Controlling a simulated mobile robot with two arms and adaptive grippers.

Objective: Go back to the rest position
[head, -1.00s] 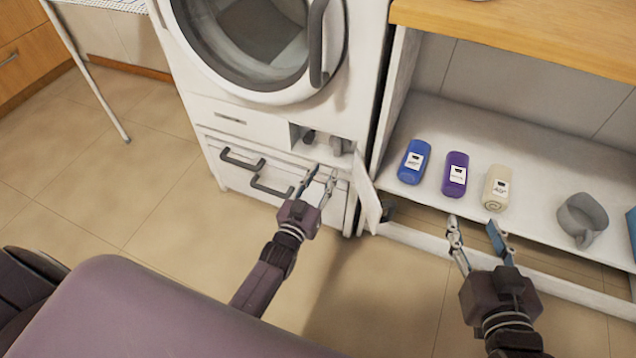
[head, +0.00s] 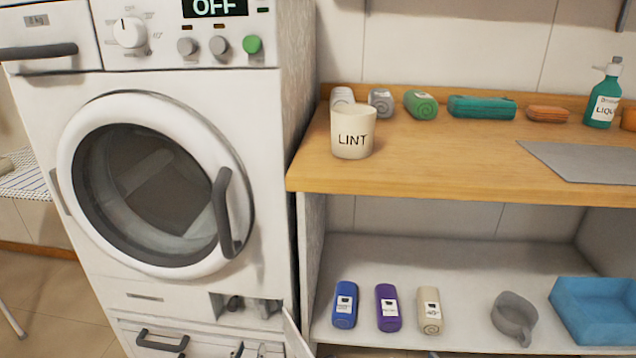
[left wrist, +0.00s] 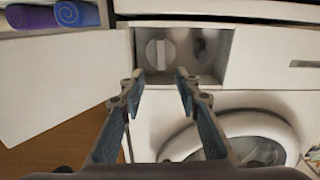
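My left gripper (head: 250,350) shows only by its fingertips at the bottom edge of the head view, just below the small open compartment (head: 244,306) of the white washing machine (head: 190,78). In the left wrist view my left gripper (left wrist: 159,82) is open and empty, its two fingers apart. The compartment (left wrist: 182,52) with a round knob lies in front of them. My right gripper is not visible in the head view now.
The compartment's flap (head: 295,335) stands open, close to my left gripper. A LINT cup (head: 352,132) stands on the counter.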

